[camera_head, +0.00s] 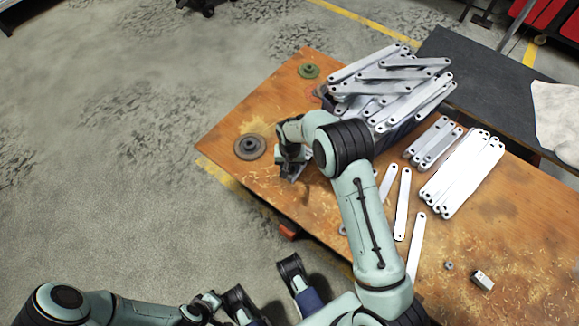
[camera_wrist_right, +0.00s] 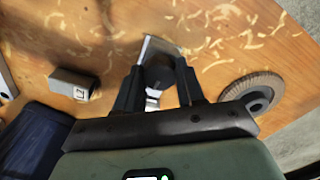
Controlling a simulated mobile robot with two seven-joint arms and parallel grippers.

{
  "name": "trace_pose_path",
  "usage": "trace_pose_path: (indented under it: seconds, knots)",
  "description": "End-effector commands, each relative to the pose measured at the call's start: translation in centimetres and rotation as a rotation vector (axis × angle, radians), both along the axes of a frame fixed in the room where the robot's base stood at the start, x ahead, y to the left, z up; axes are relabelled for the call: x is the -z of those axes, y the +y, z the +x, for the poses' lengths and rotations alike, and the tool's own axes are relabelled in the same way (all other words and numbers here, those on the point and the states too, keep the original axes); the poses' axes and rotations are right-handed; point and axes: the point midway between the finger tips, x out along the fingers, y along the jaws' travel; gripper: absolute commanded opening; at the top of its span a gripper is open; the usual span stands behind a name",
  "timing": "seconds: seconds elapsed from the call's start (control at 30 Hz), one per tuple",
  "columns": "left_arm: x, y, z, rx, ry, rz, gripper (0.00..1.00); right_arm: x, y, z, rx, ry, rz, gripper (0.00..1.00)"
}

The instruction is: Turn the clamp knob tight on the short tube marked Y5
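In the right wrist view a dark rounded knob (camera_wrist_right: 160,72) lies between my right gripper's two fingers (camera_wrist_right: 160,88), over a silvery metal piece (camera_wrist_right: 158,46). Whether the fingers press on the knob or stand just clear of it does not show. In the head view my right gripper (camera_head: 291,160) is low over the table's left part, and my own arm hides much there. I cannot read a Y5 mark. At the lower edge of the head view my left arm comes in. Dark parts of its gripper (camera_head: 238,303) show, but the finger opening is unclear.
A grinding disc (camera_head: 250,147) lies at the wooden table's (camera_head: 229,116) left edge, near my right gripper. A bin heaped with galvanized brackets (camera_head: 400,85) stands behind. Loose brackets (camera_head: 465,172) lie to the right. A small pale block (camera_head: 482,280) sits at the lower right.

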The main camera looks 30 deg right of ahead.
Motion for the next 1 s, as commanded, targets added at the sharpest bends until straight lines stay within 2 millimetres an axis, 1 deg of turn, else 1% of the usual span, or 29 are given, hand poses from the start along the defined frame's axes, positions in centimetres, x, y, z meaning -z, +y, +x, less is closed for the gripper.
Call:
trace_pose_path:
  seconds: [0.27,0.37,0.47,1.0]
  knots:
    - [0.0,0.0,0.0,0.0,0.0,0.0,0.0,0.0,0.0,0.0,0.002,0.0,0.0,0.08]
    - [-0.2,0.0,0.0,0.0,-0.001,0.0,0.0,0.0,0.0,0.0,0.056,0.001,-0.001,0.08]
    - [-0.7,0.0,0.0,0.0,-0.002,0.0,0.0,-0.2,0.0,0.0,0.222,0.0,-0.002,0.08]
    - [-3.9,0.0,0.1,0.0,-0.013,0.0,0.0,-0.2,0.0,0.0,1.344,-0.001,-0.003,0.08]
